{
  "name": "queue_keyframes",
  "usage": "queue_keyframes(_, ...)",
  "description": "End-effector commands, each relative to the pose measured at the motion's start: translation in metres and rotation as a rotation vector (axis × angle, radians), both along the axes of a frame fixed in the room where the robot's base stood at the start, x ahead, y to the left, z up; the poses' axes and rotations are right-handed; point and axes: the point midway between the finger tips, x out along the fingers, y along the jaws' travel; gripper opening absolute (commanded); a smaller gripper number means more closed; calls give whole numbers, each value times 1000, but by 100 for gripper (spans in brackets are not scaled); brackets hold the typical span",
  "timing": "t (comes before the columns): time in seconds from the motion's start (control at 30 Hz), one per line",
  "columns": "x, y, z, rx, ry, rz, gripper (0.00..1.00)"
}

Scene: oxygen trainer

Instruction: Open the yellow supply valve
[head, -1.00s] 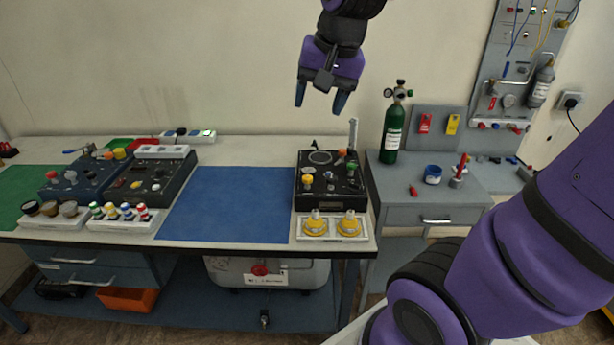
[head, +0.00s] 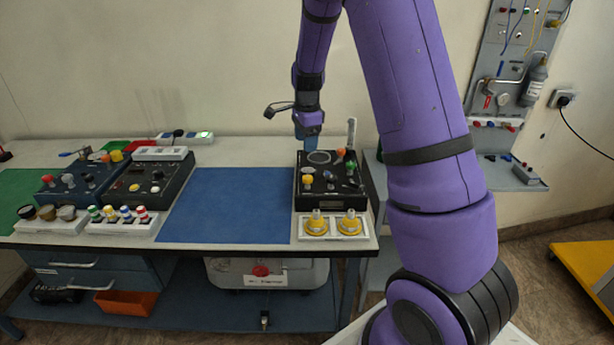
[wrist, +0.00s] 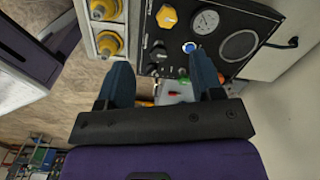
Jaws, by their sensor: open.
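The black oxygen trainer box (head: 333,196) stands at the right end of the bench. A yellow knob (head: 307,180) sits on its top near the left side; in the wrist view a yellow faceted knob (wrist: 167,16) shows on the panel beside a round gauge (wrist: 206,21). My gripper (head: 306,133) is behind and above the box, pointing down. In the wrist view my gripper (wrist: 162,72) is open, its two blue fingers apart and over the panel's edge region. Nothing is held. The yellow knob lies beyond the fingertips, not touched.
A white tray with two yellow fittings (head: 317,225) sits in front of the box. A blue mat (head: 228,205) lies clear to the left. Another dark trainer box (head: 150,185) stands farther left. My arm hides much of the side table at right.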

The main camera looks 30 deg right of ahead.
Motion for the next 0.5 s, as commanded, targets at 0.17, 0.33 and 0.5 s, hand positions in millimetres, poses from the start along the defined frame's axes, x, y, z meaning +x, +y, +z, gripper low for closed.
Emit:
queue_keyframes(0.17, 10, -11, -24, -13, 25, -90, 60)
queue_keyframes(0.33, 11, -13, -35, -14, 30, -107, 60)
queue_keyframes(0.5, 10, -13, -59, -15, 31, -106, 60)
